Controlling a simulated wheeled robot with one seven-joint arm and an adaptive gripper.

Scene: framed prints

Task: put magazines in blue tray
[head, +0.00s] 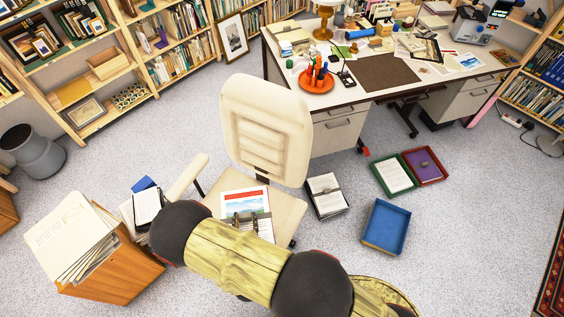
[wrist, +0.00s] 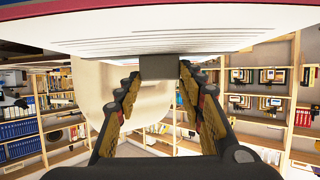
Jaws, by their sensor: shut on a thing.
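A magazine or magazine stack (head: 236,201) with a red and blue picture cover is at the chair seat in the head view. My gripper (head: 245,222) is over its near part. In the wrist view, its white page edges (wrist: 200,40) fill the top, and my gripper (wrist: 160,85) is shut on a grey block-like piece at its edge. I cannot tell whether the magazine rests on the seat or is just above it. The blue tray (head: 386,226) lies empty on the floor, right of the chair and apart from my gripper.
The cream chair (head: 266,125) has its tall back beyond my gripper. A clipped paper stack (head: 327,193) lies between chair and blue tray. A green tray (head: 393,174) and a red-rimmed purple tray (head: 427,164) lie behind. A wooden cabinet (head: 115,270) stands left. Floor is clear right.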

